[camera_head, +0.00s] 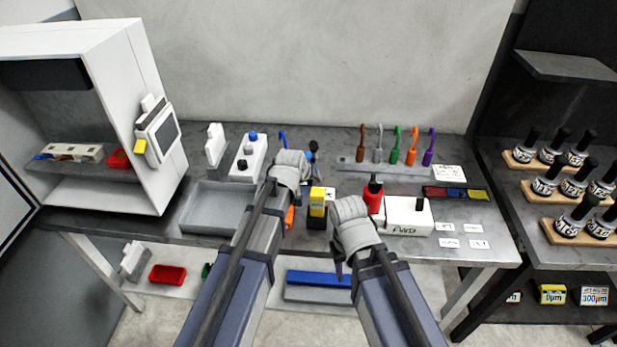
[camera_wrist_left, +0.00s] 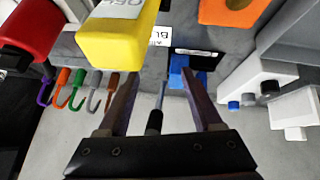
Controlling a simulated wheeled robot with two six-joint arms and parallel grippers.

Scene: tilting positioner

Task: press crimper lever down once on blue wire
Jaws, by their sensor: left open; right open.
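A lever with a black grip (camera_wrist_left: 154,122) and thin metal shaft lies between the spread fingers of my left gripper (camera_wrist_left: 160,95) in the left wrist view; I cannot tell whether a finger touches it. A blue body (camera_wrist_left: 182,76), apparently the crimper, is just beyond the fingers. In the head view the lever's black tip (camera_head: 314,146) shows beside my left wrist, which hides most of the crimper. A blue hooked piece (camera_head: 283,139), perhaps the blue wire, stands behind that wrist. My right gripper (camera_head: 338,268) is open and empty at the table's front edge.
Coloured hooks (camera_head: 396,145) stand on a rear rack. A grey tray (camera_head: 208,207) and white box (camera_head: 247,160) are to the left.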

